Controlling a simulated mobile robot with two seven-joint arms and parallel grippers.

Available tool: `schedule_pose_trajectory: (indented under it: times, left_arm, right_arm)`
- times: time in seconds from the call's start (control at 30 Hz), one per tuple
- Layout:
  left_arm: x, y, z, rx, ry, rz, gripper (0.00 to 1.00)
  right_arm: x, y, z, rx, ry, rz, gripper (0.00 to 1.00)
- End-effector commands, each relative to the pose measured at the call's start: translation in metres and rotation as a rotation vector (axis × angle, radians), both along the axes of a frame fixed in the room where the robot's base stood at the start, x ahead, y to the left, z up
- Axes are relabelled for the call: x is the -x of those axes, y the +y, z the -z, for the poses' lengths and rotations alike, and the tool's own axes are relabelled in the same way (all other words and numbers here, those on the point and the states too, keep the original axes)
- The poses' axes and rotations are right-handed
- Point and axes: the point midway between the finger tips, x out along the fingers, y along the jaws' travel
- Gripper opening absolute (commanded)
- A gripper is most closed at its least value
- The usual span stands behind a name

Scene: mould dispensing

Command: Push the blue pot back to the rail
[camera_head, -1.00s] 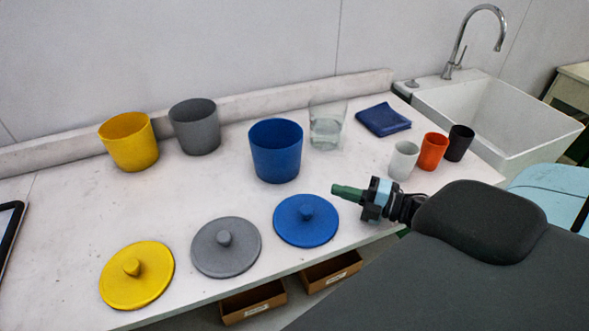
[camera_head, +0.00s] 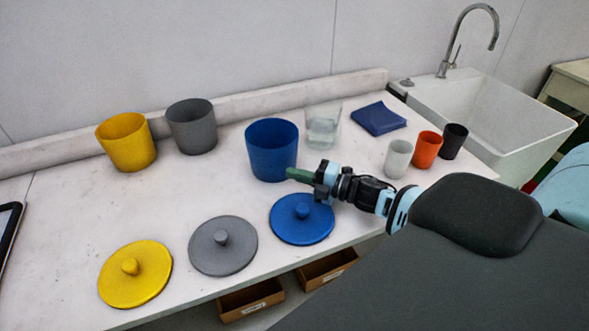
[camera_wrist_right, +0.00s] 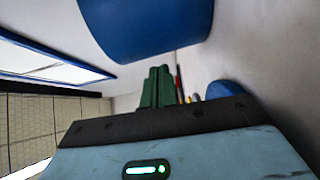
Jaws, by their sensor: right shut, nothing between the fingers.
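The blue pot (camera_head: 271,150) stands upright and open on the white table, forward of the line of the yellow and grey pots. The rail (camera_head: 240,106) is the raised strip along the table's back edge, with a bare gap between it and the blue pot. My right gripper (camera_head: 291,174) is shut and empty, its green fingers just at the front right of the blue pot's base; I cannot tell whether they touch it. In the right wrist view the blue pot (camera_wrist_right: 150,22) looms above the green fingertips (camera_wrist_right: 158,75). My left gripper is not in view.
The yellow pot (camera_head: 127,143) and grey pot (camera_head: 192,127) stand near the rail. A clear beaker (camera_head: 322,127) is right of the blue pot. The blue lid (camera_head: 301,222) lies below my right gripper, beside the grey lid (camera_head: 223,248). Small cups (camera_head: 398,158) stand farther right.

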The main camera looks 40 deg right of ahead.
Motion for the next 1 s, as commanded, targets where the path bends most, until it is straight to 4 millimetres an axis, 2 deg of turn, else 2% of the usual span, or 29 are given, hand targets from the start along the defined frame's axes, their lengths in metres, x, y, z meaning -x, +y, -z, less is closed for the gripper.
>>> schedule_pose_trajectory:
  times: [0.1,0.3,0.73,0.87,1.0]
  left_arm:
    - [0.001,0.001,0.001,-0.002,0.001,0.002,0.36]
    - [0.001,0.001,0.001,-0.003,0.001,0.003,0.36]
    - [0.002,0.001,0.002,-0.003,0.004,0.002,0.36]
    - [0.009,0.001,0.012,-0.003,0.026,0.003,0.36]
    - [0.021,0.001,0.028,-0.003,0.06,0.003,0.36]
  right_arm:
    - [-0.011,-0.002,0.0,-0.001,0.0,-0.001,0.0]
    - [-0.02,-0.004,0.001,-0.002,0.001,-0.001,0.0]
    - [-0.022,-0.005,0.001,-0.001,0.002,-0.001,0.0]
    - [-0.03,-0.007,0.004,0.0,0.004,-0.001,0.0]
    - [-0.047,-0.012,0.008,0.002,0.007,-0.001,0.0]
